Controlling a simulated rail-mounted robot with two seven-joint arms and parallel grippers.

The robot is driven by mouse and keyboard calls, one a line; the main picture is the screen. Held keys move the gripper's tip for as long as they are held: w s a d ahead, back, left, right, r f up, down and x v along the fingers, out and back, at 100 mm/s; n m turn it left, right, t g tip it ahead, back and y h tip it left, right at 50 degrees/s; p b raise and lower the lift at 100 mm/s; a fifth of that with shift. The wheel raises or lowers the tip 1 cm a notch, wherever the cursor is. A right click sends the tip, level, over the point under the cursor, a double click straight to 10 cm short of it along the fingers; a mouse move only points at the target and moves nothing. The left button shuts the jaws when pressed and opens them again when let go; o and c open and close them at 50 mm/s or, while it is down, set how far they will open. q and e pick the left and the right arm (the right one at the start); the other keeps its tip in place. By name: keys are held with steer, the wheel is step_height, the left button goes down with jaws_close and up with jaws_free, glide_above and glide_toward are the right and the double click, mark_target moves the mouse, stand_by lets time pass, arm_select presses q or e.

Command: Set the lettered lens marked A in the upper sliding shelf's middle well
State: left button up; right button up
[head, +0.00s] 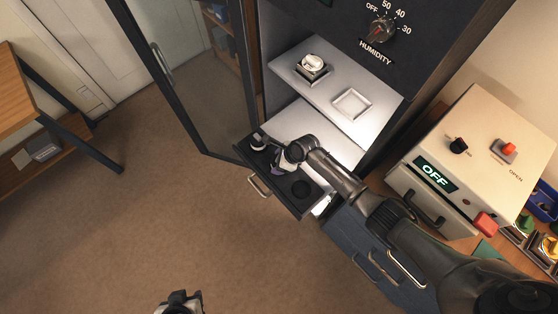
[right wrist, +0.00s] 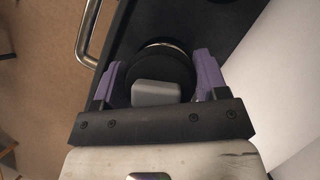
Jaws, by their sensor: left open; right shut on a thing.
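The black pulled-out sliding shelf (head: 317,207) has round wells in a row. A small round lens (head: 257,139) sits at its left end, and a dark round well (head: 300,188) at its right end looks empty. My right gripper (head: 281,168) is low over the shelf's middle and hides the middle well. In the right wrist view its purple fingers (right wrist: 165,80) are shut on a dark round lens (right wrist: 167,58) with a thin bright rim. No letter is readable, and I cannot tell whether the lens is seated. My left gripper (head: 180,302) is open and empty, far below the shelf.
The cabinet's glass door (head: 195,75) stands open at the left. Inside, a white shelf (head: 325,80) carries a round piece on a holder (head: 312,66) and a square tray (head: 351,104). A beige box (head: 475,140) reading OFF stands right. Floor in front is clear.

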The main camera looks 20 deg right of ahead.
steer(key=shift+f, duration=0.15)
steer(key=o, duration=1)
steer(key=shift+o, duration=0.4)
steer(key=shift+f, duration=0.15)
step_height(320, 180, up, 4)
steer(key=p, duration=0.4)
steer(key=shift+f, duration=0.2)
step_height(320, 180, up, 6)
steer(key=p, duration=0.6)
steer(key=shift+f+p, duration=0.2)
steer(key=shift+p, duration=0.15)
